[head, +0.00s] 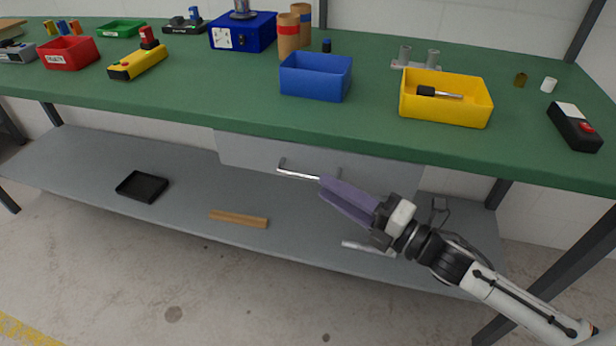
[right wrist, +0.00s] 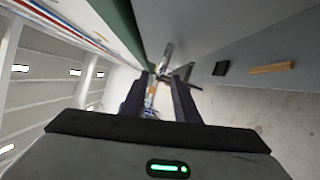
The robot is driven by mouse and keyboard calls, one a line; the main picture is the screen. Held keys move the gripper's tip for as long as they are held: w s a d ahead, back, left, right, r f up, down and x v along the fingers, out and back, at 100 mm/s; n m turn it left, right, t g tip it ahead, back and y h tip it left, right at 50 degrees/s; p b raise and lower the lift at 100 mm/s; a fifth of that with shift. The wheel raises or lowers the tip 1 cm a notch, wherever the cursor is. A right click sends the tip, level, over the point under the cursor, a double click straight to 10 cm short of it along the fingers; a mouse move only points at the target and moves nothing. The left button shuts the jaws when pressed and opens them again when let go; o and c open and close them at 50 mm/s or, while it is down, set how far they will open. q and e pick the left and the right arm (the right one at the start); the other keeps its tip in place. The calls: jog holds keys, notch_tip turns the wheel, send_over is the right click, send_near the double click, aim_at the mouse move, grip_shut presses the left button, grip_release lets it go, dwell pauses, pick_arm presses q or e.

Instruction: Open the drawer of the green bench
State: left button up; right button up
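The green bench (head: 200,95) runs across the head view. Its grey drawer (head: 245,150) hangs under the front edge and looks closed, its front close beneath the tabletop. A silver bar handle (head: 296,174) sticks out from the drawer front; its right part is hidden behind my gripper. My right gripper (head: 323,186) has its purple fingers at the handle. In the right wrist view the fingers (right wrist: 160,82) are apart, with the handle (right wrist: 166,58) near the gap between their tips. I cannot tell whether they touch it. My left gripper is in neither view.
A lower grey shelf (head: 80,160) holds a black tray (head: 142,186) and a wooden block (head: 238,218). On the benchtop stand a blue bin (head: 315,78), a yellow bin (head: 445,108) and a black device with a red button (head: 575,128). The floor in front is clear.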

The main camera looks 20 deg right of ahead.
aim_at(308, 175)
jog(key=x, duration=0.6)
jog(key=shift+w+a, duration=0.1)
jog(key=shift+w, duration=0.2)
grip_shut()
